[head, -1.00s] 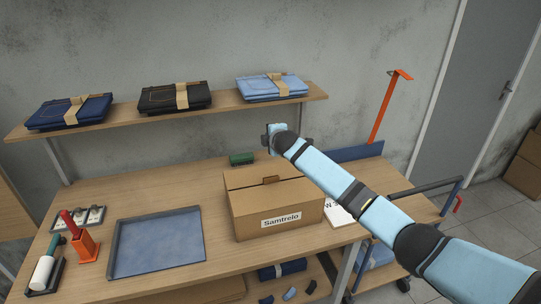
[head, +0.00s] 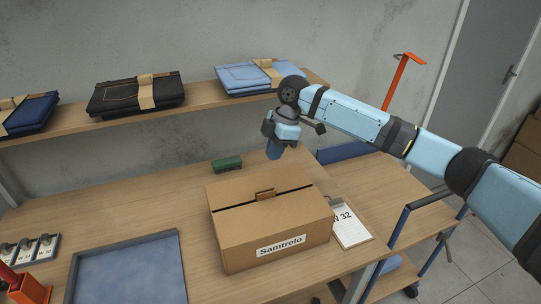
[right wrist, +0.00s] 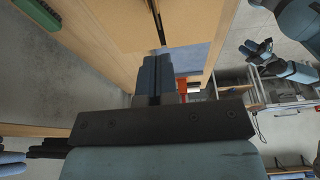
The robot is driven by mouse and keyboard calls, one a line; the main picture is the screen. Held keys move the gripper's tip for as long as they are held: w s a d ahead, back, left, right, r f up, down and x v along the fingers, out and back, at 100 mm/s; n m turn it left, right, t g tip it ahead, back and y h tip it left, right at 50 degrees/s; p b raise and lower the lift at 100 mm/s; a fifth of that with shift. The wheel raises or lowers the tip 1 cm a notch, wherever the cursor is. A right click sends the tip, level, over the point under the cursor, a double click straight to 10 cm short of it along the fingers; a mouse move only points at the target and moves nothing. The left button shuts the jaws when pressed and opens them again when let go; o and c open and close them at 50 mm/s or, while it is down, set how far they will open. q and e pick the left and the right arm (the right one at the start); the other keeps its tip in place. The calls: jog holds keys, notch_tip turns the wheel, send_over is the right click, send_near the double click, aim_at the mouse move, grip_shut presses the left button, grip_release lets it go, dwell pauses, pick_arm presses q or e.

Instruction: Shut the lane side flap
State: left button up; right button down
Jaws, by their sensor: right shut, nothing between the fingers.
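The cardboard box (head: 270,238), labelled "Samtrelo", stands on the table. Its near top flap (head: 285,213) and far top flap (head: 235,188) lie about flat, with a dark slit between them. A small brown tab (head: 265,195) shows at the slit. Which flap is the lane side one, I cannot tell. My right gripper (head: 273,152) is shut and empty, pointing down above the box's far side, apart from it. In the right wrist view its fingers (right wrist: 153,80) are together in front of the box top (right wrist: 110,22). My left gripper (right wrist: 262,50) seems to show there, small and unclear.
A blue-grey tray (head: 130,275) lies left of the box and a clipboard (head: 350,225) right of it. A green block (head: 227,163) sits behind the box. A shelf (head: 60,125) with folded jeans runs along the wall. An orange post (head: 400,80) stands at right.

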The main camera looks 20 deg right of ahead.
aim_at(265, 193)
jog(key=x, duration=0.3)
jog(key=p+x, duration=0.1)
jog(key=x, duration=0.3)
jog(key=d+p+x, duration=0.1)
jog(key=x, duration=0.2)
jog(key=shift+w+a+f, duration=0.15)
jog(key=shift+f, duration=0.8)
jog(key=shift+f, duration=0.1)
jog(key=shift+w+f, duration=0.15)
jog(key=shift+f, duration=0.75)
jog(key=shift+r+p, duration=0.65)
jog(key=shift+r, duration=0.15)
